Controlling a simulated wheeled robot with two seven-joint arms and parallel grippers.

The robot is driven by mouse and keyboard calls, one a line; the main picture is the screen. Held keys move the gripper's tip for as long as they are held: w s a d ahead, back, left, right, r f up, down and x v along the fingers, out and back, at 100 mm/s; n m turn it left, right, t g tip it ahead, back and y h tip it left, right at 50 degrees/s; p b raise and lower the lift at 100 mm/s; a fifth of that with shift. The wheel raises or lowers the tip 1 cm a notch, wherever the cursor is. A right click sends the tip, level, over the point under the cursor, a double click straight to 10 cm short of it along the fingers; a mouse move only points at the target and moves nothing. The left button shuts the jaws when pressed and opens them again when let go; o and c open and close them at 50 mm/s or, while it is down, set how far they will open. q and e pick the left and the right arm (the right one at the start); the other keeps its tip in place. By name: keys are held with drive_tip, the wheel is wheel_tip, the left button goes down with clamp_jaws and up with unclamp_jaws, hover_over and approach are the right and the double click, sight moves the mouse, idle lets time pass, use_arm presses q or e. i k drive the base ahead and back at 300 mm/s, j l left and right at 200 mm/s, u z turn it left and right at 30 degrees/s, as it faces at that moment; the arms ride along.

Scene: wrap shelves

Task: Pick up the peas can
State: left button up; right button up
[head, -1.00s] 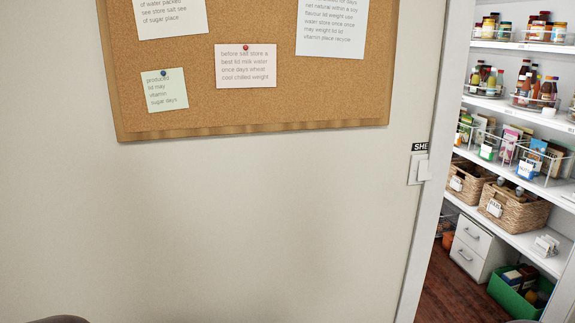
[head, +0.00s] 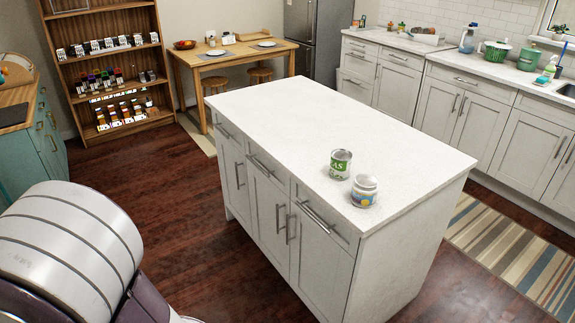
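A green and white can (head: 340,164) with a metal top stands upright on the white kitchen island (head: 285,105), near its right end. The letters "AS" show on its label, so it looks like the peas can. A white jar or tub (head: 364,190) with a blue and yellow label stands close in front of it, to the right. The two look very near each other; I cannot tell if they touch. Neither of my grippers is in view. A part of my own body fills the lower left.
Wood floor (head: 190,220) is open left of the island. A teal cabinet (head: 50,135) is at the left, a wooden shelf (head: 105,15) and a table (head: 240,57) at the back. White counters (head: 400,40) run along the right, with a striped rug (head: 515,255) before them.

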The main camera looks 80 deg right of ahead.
sight(340, 159)
drive_tip(key=k+z, duration=0.2)
drive_tip(key=z, duration=3.1)
drive_tip(key=i+j+z, duration=0.15)
drive_tip(key=z, duration=0.35)
drive_tip(key=i+j+z, duration=0.2)
drive_tip(key=z, duration=0.3)
drive_tip(key=i+j+z, duration=0.1)
drive_tip(key=j+z, duration=0.25)
drive_tip(key=z, duration=0.15)
